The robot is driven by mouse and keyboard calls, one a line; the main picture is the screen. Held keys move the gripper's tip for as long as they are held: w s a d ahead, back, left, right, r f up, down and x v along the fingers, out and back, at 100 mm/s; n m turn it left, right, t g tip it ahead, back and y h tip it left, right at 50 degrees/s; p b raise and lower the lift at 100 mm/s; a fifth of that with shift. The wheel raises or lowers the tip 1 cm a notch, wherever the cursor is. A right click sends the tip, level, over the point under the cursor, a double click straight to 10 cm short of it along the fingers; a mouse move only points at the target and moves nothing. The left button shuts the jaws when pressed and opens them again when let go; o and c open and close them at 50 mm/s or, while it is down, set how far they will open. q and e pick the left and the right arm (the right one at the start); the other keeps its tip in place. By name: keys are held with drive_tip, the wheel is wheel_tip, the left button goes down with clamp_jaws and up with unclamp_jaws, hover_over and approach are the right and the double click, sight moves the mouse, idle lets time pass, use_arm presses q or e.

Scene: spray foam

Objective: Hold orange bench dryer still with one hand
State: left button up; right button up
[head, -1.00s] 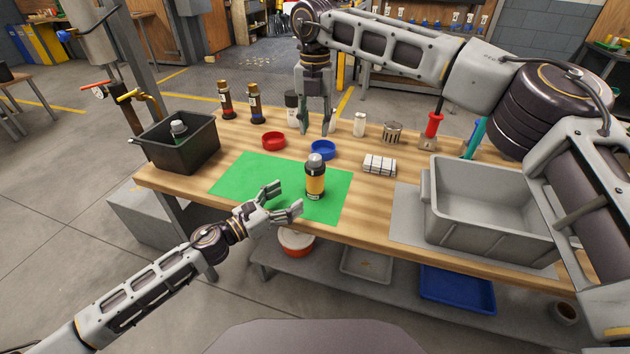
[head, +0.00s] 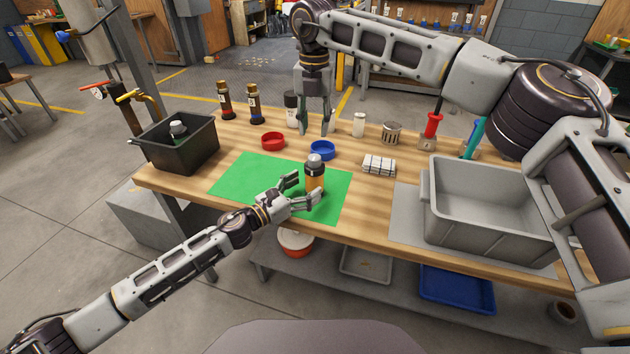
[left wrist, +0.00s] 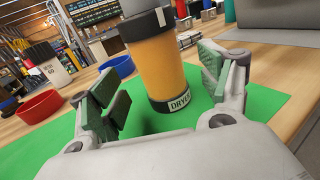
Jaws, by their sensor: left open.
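The orange bench dryer (head: 315,178) stands upright on the green mat (head: 239,178); it has a grey cap and a dark base band. In the left wrist view the dryer (left wrist: 162,65) shows a label reading "DRYER". My left gripper (head: 305,188) is open, with its fingertips close to the dryer at the front left. In the left wrist view its green-padded fingers (left wrist: 165,85) stand either side of the dryer, with gaps between pads and body. My right gripper (head: 317,132) hangs pointing down behind the dryer, near the blue ring; its fingers are apart and nothing shows between them.
A red ring (head: 273,141) and a blue ring (head: 322,150) lie behind the mat. A grey bin (head: 490,215) stands right, a black bin (head: 178,150) left. Dark bottles (head: 254,104) stand at the back.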

sight(315, 181)
use_arm(q)
drive_tip(key=shift+x, duration=2.2)
